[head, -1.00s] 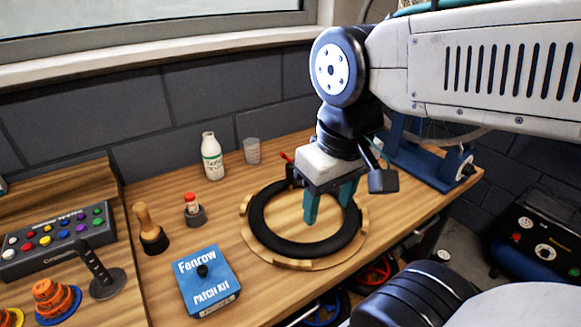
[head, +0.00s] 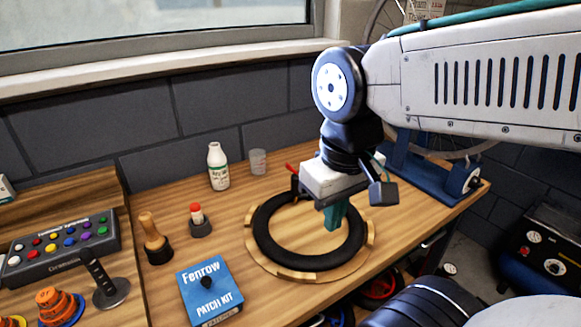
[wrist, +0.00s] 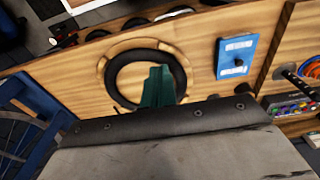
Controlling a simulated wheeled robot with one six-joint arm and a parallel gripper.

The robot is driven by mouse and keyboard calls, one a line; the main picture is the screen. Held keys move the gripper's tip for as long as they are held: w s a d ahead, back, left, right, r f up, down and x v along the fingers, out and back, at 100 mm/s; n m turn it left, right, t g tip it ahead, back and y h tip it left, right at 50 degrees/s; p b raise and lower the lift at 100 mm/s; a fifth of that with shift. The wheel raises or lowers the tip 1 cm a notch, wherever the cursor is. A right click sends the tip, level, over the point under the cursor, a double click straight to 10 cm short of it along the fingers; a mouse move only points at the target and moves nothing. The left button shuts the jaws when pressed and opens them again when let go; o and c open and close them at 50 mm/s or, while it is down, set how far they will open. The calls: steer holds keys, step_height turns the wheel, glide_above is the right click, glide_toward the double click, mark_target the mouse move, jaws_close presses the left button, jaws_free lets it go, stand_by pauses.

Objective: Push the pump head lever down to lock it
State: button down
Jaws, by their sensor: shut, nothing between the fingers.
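A small red lever (head: 290,168) shows at the back rim of the black tyre ring (head: 262,240), sticking up and to the left. It sits on a small dark pump head (head: 295,184), partly hidden by my gripper. My gripper (head: 333,222) is shut and empty, pointing down over the ring, to the right of the lever and in front of it. In the wrist view its green fingers (wrist: 158,88) are together over the ring (wrist: 122,62). The lever cannot be made out there.
The ring lies on a round wooden holder (head: 262,267). A blue patch kit (head: 210,292), a wooden-handled tool (head: 155,240), a red-capped item (head: 199,222), a white bottle (head: 218,167) and a clear cup (head: 258,162) stand to the left. A blue stand (head: 425,178) is at the right.

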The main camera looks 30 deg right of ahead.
steer(key=w+d+m+g, duration=0.1)
steer(key=w+d+m, duration=0.1)
steer(key=w, duration=0.6)
steer(key=m+h, duration=0.1)
steer(key=m, duration=1.5)
glide_toward(287, 164)
steer(key=shift+s+f, duration=0.1)
steer(key=shift+f, duration=0.1)
steer(key=shift+d+f, duration=0.15)
steer(key=shift+f, duration=1.6)
steer(key=shift+d+f, duration=0.15)
steer(key=shift+f, duration=1.6)
